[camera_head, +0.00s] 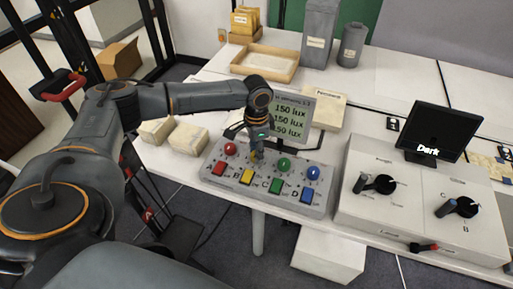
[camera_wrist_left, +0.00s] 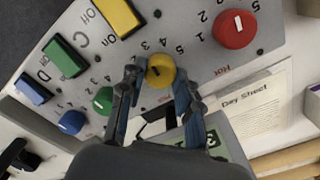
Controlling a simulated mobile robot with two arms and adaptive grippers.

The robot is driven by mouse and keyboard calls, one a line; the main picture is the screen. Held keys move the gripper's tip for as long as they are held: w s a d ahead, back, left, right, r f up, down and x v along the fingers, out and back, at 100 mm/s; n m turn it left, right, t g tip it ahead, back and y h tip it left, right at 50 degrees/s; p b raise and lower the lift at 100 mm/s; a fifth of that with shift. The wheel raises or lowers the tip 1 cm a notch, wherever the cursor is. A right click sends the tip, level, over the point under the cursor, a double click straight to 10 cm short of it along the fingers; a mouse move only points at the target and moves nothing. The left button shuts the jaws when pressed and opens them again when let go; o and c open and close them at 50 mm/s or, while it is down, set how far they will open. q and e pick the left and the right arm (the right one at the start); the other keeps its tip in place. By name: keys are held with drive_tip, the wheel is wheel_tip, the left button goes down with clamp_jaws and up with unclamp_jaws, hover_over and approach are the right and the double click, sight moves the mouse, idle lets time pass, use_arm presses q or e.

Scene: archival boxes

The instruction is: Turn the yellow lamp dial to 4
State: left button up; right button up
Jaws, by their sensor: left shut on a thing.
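The grey lamp panel (camera_head: 213,180) carries a row of round dials in red, yellow, green and blue, with square buttons in front. The yellow dial (camera_wrist_left: 160,70) has a short dark mark and printed numbers around it; I cannot tell which number the mark points at. My left gripper (camera_head: 254,150) reaches down from above onto this dial, which it mostly hides in the head view. In the left wrist view its two fingers (camera_wrist_left: 160,84) are closed on opposite sides of the yellow dial. My right gripper is not in view.
The red dial (camera_wrist_left: 234,29) and the green dial (camera_wrist_left: 103,100) flank the yellow one closely. A lux display (camera_head: 290,115) stands behind the panel, its lines reading 150 lux. A second control box (camera_head: 375,212) with black knobs and a screen reading Dark (camera_head: 433,130) stands to the right.

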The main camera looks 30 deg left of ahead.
use_arm(q)
drive_tip(key=m+p, duration=0.2)
drive_tip(key=p, duration=0.1)
drive_tip(key=shift+r+m, duration=0.2)
drive_tip(key=shift+m, duration=0.2)
drive_tip(key=shift+f+m+p, duration=0.1)
drive_tip(key=shift+m+p, duration=0.9)
drive_tip(key=shift+m, duration=0.1)
drive_tip(key=shift+f+m+p, duration=0.1)
drive_tip(key=shift+m+p, duration=0.3)
drive_tip(key=shift+m, duration=0.4)
drive_tip(key=o, duration=1.2)
drive_tip(key=shift+c, duration=0.2)
